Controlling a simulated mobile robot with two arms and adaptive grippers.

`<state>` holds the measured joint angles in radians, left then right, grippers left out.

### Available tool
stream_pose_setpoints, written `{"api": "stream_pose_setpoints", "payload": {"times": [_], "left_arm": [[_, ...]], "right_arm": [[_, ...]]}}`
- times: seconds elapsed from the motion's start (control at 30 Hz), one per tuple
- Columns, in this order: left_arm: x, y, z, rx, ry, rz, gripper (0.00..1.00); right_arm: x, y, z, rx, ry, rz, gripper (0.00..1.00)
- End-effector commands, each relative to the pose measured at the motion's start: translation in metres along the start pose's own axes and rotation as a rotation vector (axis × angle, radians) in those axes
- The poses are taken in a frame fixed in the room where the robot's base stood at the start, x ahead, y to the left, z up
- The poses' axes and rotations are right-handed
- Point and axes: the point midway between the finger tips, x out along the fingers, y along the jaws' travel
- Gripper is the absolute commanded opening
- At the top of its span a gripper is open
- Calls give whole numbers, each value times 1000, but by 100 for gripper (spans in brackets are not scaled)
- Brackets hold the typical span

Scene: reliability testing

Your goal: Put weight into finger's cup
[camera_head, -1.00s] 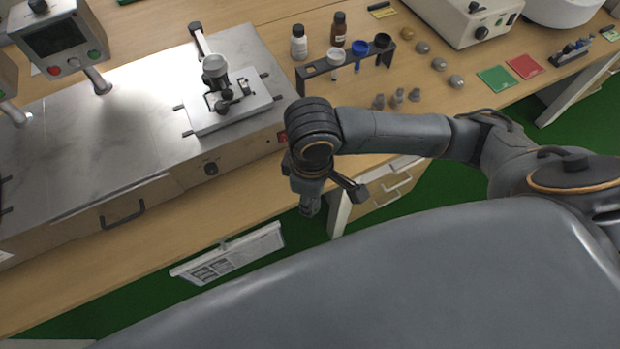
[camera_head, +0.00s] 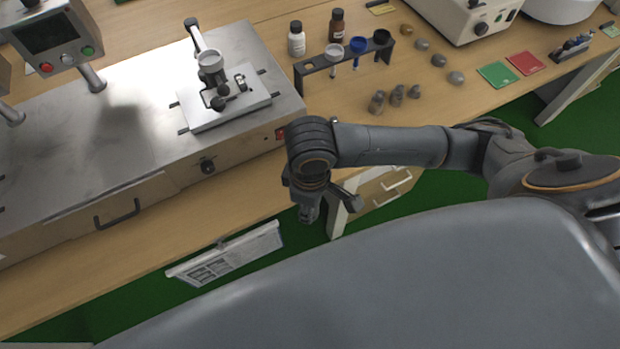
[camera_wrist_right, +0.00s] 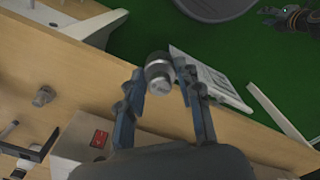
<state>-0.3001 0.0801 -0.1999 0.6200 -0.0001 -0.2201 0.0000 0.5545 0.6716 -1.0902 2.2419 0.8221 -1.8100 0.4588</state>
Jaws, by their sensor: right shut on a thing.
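My right gripper (camera_wrist_right: 161,77) is shut on a grey metal weight (camera_wrist_right: 158,70), held between its fingertips in the right wrist view. In the head view my right gripper (camera_head: 322,203) hangs in front of the bench edge, and the weight cannot be made out there. The finger's cup (camera_head: 210,63) is a small grey round cup on top of the finger fixture (camera_head: 228,98), on the steel machine at left. My gripper is apart from it, to its lower right. Several small weights (camera_head: 397,95) stand on the bench at right.
A rack with cups (camera_head: 345,62) and two bottles (camera_head: 297,38) stand right of the fixture. Several round metal pieces (camera_head: 438,60) lie farther right. A control box (camera_head: 48,43) stands at left.

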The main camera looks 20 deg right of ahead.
Motion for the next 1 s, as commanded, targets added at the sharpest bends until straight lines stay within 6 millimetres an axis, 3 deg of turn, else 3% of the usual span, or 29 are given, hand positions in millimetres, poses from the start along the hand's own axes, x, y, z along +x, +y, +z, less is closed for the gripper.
{"api": "stream_pose_setpoints", "payload": {"times": [0.7, 1.0], "left_arm": [[14, 0, 1, 0, 0, 0, 40], [15, 0, 1, 0, 0, 0, 40]], "right_arm": [[44, 0, 0, 1, 0, 1, 0], [48, 0, 0, 1, 1, 1, 0]]}}
